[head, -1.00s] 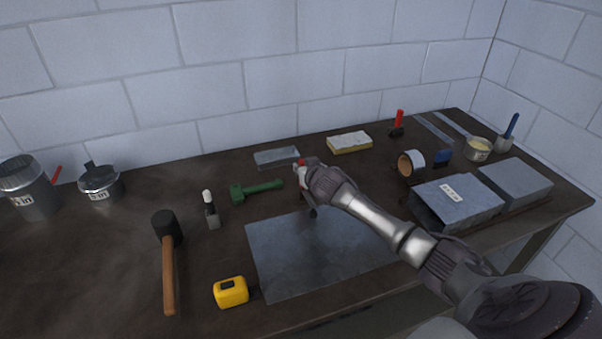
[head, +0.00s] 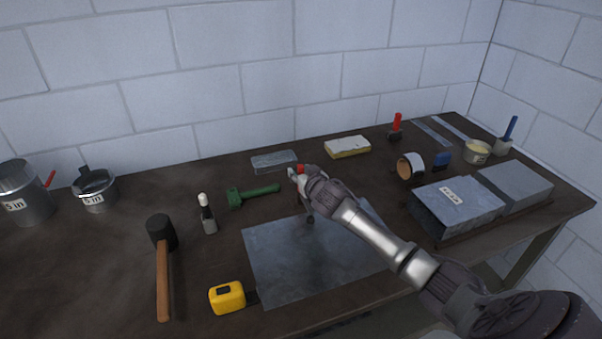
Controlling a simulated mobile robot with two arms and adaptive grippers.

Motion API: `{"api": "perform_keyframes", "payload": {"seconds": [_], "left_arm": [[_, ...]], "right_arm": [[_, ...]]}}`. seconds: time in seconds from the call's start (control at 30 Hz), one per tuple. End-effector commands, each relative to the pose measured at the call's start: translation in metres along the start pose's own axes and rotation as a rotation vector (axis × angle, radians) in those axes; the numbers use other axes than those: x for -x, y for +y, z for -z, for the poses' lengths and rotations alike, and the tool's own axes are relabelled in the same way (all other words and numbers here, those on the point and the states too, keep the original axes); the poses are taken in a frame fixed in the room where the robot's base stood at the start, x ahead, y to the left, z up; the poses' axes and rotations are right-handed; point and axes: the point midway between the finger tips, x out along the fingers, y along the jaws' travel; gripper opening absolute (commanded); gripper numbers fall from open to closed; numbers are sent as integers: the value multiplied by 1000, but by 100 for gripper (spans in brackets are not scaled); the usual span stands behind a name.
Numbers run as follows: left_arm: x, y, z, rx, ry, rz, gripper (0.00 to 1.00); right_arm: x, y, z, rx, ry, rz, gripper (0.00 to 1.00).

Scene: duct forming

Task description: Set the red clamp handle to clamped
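A small red part (head: 300,168), which looks like the red clamp handle, shows right at the tip of my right gripper (head: 297,177). The gripper and wrist hide most of it, so its angle and whether it is clamped cannot be made out. My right gripper reaches in from the lower right, over the back edge of a flat grey metal sheet (head: 300,267). Its fingers are too small and overlapped to show whether they are open, shut or touching the red part. My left gripper is out of view.
A green tool (head: 253,195) and a grey block (head: 275,161) lie close by the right gripper. A mallet (head: 163,270), yellow tape measure (head: 227,297) and metal cans (head: 95,192) are at left. Grey boxes (head: 456,207) stand at right, near my arm. A white wall closes the back.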

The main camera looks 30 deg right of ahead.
Motion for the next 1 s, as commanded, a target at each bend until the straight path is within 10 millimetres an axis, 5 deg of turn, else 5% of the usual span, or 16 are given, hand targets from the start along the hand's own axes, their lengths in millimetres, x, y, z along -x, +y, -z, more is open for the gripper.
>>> {"api": "perform_keyframes", "payload": {"seconds": [0.37,1.0], "left_arm": [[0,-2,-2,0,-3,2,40],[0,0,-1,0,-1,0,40]], "right_arm": [[6,0,-1,1,-1,1,44],[112,0,-1,0,-1,2,44]]}}
